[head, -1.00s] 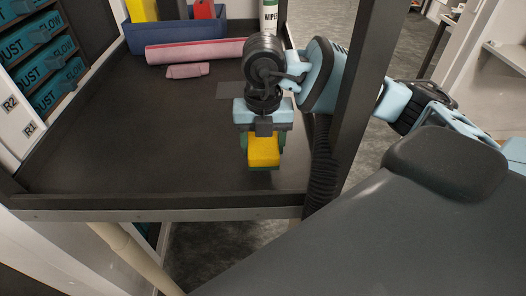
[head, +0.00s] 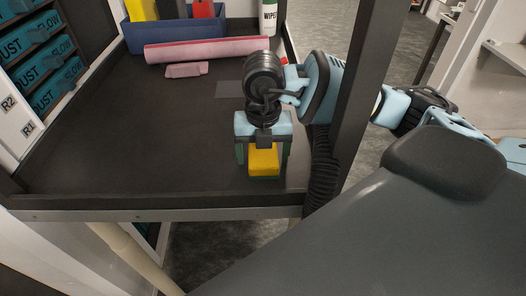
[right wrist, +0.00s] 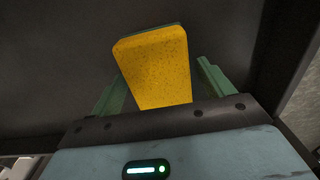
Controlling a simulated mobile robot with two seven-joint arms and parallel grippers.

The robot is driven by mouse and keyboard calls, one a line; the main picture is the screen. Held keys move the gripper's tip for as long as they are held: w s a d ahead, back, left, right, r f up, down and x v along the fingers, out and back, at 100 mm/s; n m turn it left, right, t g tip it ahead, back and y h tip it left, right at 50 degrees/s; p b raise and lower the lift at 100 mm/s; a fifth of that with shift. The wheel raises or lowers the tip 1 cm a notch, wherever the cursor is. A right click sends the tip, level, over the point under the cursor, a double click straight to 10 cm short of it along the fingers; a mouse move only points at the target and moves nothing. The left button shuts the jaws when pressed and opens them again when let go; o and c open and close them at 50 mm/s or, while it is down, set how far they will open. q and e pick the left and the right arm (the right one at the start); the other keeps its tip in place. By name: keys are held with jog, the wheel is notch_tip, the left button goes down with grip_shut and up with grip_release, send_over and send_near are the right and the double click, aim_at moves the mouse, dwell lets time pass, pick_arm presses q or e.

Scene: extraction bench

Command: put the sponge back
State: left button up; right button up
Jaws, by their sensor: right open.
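The yellow sponge (head: 264,161) with a green underside is near the front right of the dark bench top. My right gripper (head: 264,157) is open around it, with a green finger on each side. In the right wrist view the sponge (right wrist: 158,65) sits between the spread fingers, with visible gaps on both sides. The sponge appears to rest on the bench top, though its contact is partly hidden. My left gripper is not in view.
A blue bin (head: 175,40) with yellow and red items stands at the back. A pink roll (head: 195,50), a small pink piece (head: 186,70) and a wipes bottle (head: 269,18) are near it. A dark post (head: 352,90) stands right. The bench's left and middle are clear.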

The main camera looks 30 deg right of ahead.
aim_at(263, 151)
jog(key=shift+r, duration=0.1)
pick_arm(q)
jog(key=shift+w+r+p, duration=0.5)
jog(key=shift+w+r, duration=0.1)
pick_arm(e)
notch_tip(263, 151, up, 12)
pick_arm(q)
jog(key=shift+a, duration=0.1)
